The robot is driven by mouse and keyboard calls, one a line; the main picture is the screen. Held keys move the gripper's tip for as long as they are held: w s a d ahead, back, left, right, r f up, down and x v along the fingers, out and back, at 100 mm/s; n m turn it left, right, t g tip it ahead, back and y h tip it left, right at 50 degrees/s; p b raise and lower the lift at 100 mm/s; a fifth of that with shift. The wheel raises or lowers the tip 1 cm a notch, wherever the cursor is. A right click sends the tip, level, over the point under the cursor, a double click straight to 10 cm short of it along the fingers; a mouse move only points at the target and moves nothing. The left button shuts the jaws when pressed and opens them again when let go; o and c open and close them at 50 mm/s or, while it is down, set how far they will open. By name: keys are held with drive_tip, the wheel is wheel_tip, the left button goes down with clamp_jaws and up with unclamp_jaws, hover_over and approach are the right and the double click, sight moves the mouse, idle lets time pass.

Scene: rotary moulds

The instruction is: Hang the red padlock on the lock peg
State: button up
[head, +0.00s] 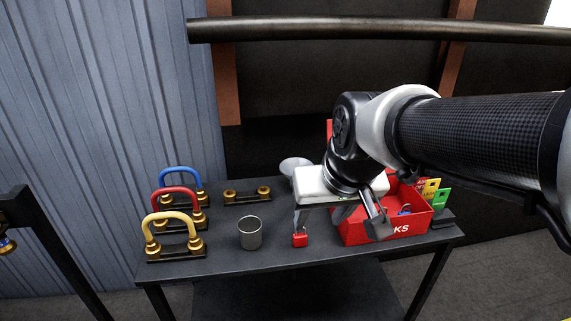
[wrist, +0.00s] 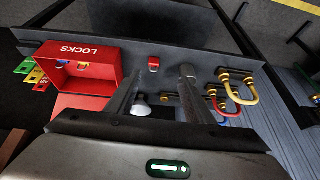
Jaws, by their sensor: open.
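The red padlock (head: 300,240) is on the dark table near its front edge, left of the red LOCKS box, with its shackle partly hidden in the head view. In the wrist view the padlock (wrist: 154,63) shows just beyond the gap between my two fingers, apart from them. My gripper (head: 340,222) is open and empty above the table, between the padlock and the box; its fingers also show in the wrist view (wrist: 160,82). I cannot make out for certain which thing is the lock peg.
The red LOCKS box (head: 372,231) holds small padlocks, with coloured tags (head: 431,187) at its right. Blue, red and yellow handles (head: 173,218) on brass knobs stand at left. A handleless knob pair (head: 247,195) lies behind.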

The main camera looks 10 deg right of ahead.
drive_tip(key=s+r, duration=0.2)
drive_tip(key=s, duration=0.5)
drive_tip(key=shift+s+d+h, duration=0.2)
drive_tip(key=shift+s+h, duration=0.1)
drive_tip(key=shift+s, duration=0.05)
drive_tip(key=shift+r, duration=0.1)
